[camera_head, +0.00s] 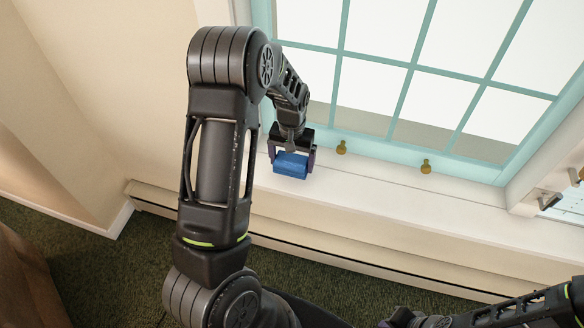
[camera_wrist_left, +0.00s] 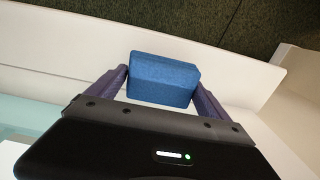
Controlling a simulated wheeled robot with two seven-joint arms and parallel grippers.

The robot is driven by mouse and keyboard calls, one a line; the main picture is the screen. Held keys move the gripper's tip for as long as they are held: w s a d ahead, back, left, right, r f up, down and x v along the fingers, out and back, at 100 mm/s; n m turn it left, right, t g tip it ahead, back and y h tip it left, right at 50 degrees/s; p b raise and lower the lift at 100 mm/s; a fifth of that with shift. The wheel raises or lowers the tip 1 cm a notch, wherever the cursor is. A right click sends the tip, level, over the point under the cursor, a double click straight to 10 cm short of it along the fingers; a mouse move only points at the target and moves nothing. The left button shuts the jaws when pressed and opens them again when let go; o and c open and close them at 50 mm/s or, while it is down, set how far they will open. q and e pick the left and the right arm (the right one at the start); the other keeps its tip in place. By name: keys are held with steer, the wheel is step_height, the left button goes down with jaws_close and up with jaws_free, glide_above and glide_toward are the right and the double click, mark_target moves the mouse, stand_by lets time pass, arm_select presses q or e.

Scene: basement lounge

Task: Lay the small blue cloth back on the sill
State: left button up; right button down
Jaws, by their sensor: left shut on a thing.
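The small blue cloth (camera_head: 291,164) looks like a folded block in the head view. My left gripper (camera_head: 292,160) is shut on it, with one finger at each side. In the left wrist view the cloth (camera_wrist_left: 163,79) sits between the two purple fingers (camera_wrist_left: 163,88). The white sill (camera_head: 370,182) runs below the window, and the cloth is over its left part. I cannot tell whether the cloth touches the sill. My right arm shows at the lower right of the head view, but its fingertips are not seen.
Two brass window knobs (camera_head: 426,166) stand at the window's lower edge, right of the cloth. The teal window frame (camera_head: 400,65) rises behind the sill. The sill is clear to the right of the cloth. A baseboard heater (camera_head: 330,255) runs along the wall below, above green carpet.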

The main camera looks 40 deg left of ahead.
mark_target(292, 169)
arm_select(q)
steer(key=shift+f, duration=1.8)
steer(key=shift+f, duration=0.1)
steer(key=o, duration=0.9)
step_height(292, 169, up, 12)
steer(key=shift+r, duration=0.1)
